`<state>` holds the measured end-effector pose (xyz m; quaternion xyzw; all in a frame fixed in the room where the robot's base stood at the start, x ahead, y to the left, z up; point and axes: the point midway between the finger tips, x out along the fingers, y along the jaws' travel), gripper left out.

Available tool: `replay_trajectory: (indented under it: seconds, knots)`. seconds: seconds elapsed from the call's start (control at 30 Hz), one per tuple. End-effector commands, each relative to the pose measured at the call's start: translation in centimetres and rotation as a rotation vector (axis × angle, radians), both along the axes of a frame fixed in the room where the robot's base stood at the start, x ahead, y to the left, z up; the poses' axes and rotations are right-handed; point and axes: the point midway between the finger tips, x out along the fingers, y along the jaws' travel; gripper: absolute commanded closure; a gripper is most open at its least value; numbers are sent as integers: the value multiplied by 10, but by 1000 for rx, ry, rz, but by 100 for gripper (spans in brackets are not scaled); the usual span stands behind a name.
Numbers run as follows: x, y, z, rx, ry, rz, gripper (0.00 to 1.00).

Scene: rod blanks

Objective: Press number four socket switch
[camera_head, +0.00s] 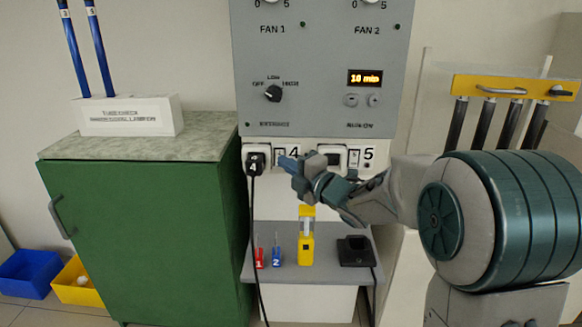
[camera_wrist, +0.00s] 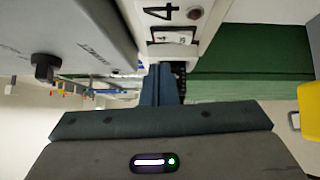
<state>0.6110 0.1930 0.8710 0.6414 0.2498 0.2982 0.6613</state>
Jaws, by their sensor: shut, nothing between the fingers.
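The number four socket switch (camera_head: 280,153) is a small rocker beside the black "4" label on the white socket strip, partly hidden by my fingers. The wrist view shows this switch (camera_wrist: 172,37) near the top, beside the "4" and a round indicator. A black plug (camera_head: 254,162) marked 4 sits left of the switch, with its cable hanging down. My gripper (camera_head: 286,163) is shut and empty, its fingertips at the lower edge of the switch. In the wrist view the shut fingers (camera_wrist: 161,72) point toward the strip; I cannot tell whether they touch it.
Socket five's switch (camera_head: 354,158) is to the right. The grey control panel (camera_head: 325,80) with knobs is above. A green cabinet (camera_head: 150,230) stands left. A shelf (camera_head: 330,272) below holds a yellow device (camera_head: 306,245), red and blue tools and a black holder (camera_head: 356,251).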

Motion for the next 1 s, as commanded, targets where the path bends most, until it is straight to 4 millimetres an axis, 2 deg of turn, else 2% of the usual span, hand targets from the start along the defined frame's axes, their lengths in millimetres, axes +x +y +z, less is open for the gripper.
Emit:
replay_trajectory:
  seconds: [0.03, 0.2, 0.43, 0.63, 1.0]
  knots:
    - [-8, 1, -2, 0, -4, 3, 100]
    - [-36, -34, 7, -1, 0, -5, 100]
    - [-64, -67, 10, -1, -1, -11, 100]
    - [-74, -75, 10, 0, 0, -6, 100]
    - [-74, -75, 12, 1, 6, -11, 100]
